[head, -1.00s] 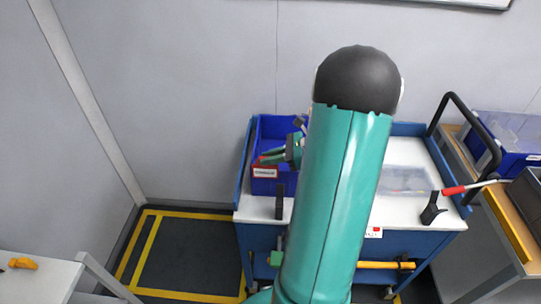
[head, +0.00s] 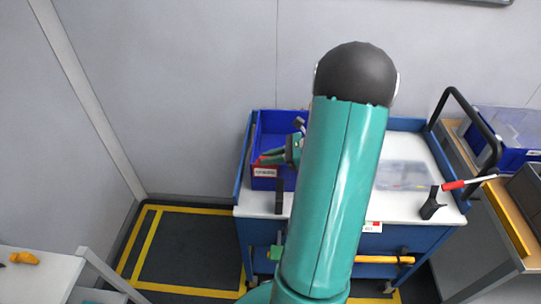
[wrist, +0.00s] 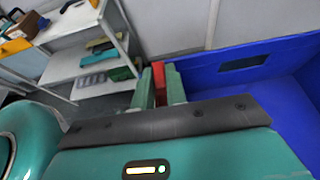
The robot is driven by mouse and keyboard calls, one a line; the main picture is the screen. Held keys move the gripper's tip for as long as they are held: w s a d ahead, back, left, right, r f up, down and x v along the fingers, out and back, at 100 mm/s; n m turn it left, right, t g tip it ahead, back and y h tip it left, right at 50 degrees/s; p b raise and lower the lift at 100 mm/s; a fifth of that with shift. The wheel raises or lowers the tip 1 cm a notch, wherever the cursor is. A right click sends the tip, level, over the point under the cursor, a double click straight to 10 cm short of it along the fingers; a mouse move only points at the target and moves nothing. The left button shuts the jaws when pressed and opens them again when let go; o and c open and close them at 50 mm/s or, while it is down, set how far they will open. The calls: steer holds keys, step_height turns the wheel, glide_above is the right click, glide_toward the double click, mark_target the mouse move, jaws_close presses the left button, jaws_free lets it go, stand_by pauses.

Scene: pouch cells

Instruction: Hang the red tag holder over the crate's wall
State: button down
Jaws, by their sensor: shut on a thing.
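The red tag holder (wrist: 158,82) is pinched upright between my gripper's (wrist: 160,92) two green fingers in the wrist view. In the head view a small red part of the holder (head: 259,160) shows at the fingertips of my gripper (head: 270,157). The blue crate (head: 290,122) stands on the cart's white top, and its wall with a slot also fills the right of the wrist view (wrist: 285,52). My gripper is at the crate's front left. A white label with a red edge (head: 265,172) shows against the front wall. I cannot tell whether the holder straddles the rim.
My arm hides the crate's right part and the cart's middle. Floor at left is clear.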

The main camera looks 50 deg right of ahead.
steer(key=c, duration=1.3)
jaws_free()
steer(key=shift+c, duration=0.2)
steer(key=v, duration=1.3)
steer(key=shift+s+d+r, duration=0.1)
steer(key=shift+s+d, duration=0.15)
steer(key=shift+s, duration=0.05)
